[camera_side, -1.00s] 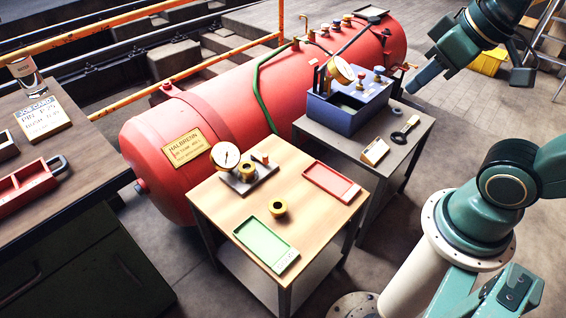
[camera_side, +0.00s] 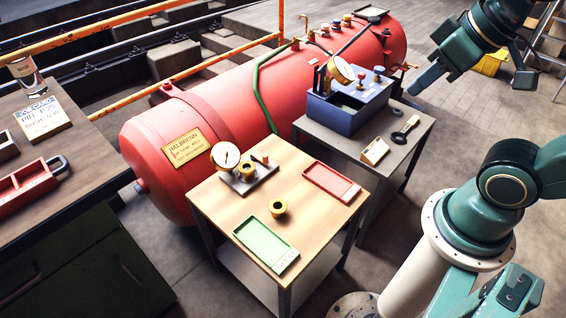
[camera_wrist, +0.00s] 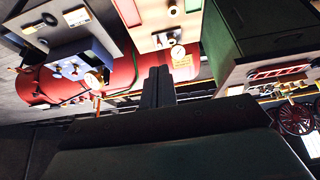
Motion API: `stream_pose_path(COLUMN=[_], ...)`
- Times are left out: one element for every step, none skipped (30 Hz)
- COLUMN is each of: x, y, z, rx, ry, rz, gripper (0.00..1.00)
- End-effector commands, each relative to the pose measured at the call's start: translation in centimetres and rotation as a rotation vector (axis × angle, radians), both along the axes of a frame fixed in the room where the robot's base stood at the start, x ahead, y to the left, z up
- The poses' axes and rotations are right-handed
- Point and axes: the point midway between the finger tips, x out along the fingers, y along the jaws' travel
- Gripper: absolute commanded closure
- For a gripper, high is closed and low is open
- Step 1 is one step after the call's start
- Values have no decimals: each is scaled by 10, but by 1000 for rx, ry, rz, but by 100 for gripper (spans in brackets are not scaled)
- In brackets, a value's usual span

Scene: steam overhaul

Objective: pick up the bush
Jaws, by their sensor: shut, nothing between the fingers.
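A brass bush (camera_side: 278,208), a short flanged ring with a dark bore, sits on the wooden top (camera_side: 230,208) of the front table. Another brass ring-like piece (camera_side: 248,172) sits on the dark gauge block (camera_side: 246,180) behind it. My gripper (camera_side: 416,90) is at the upper right, raised and well away from both brass pieces. In the wrist view its fingers (camera_wrist: 158,76) are together with nothing between them. A small brass round piece (camera_wrist: 172,11) shows there on the table top, beyond the fingers.
A green tray (camera_side: 240,233) and a red tray (camera_side: 331,167) flank the bush. A gauge (camera_side: 225,155) stands behind it. The blue box (camera_side: 343,115) and a spanner (camera_side: 406,129) are on the grey table. The red boiler (camera_side: 160,140) runs behind both tables.

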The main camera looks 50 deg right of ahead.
Motion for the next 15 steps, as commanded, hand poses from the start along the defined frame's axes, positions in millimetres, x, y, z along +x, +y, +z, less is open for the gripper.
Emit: stream_pose_path(x=[0,0,0,0,0,0,0,0,0,0,0,0,0,0,0], y=[0,0,0,0,0,0,0,0,0,0,0,0,0,0,0], z=[0,0,0,0,0,0,0,0,0,0,0,0,0,0,0], rx=[0,0,0,0,0,0,0,0,0,0,0,0,0,0,0], ry=[0,0,0,0,0,0,0,0,0,0,0,0,0,0,0], rz=[0,0,0,0,0,0,0,0,0,0,0,0,0,0,0], gripper=[100,100,100,100,100,100,100,100,100,100,100,100,98,92,84])
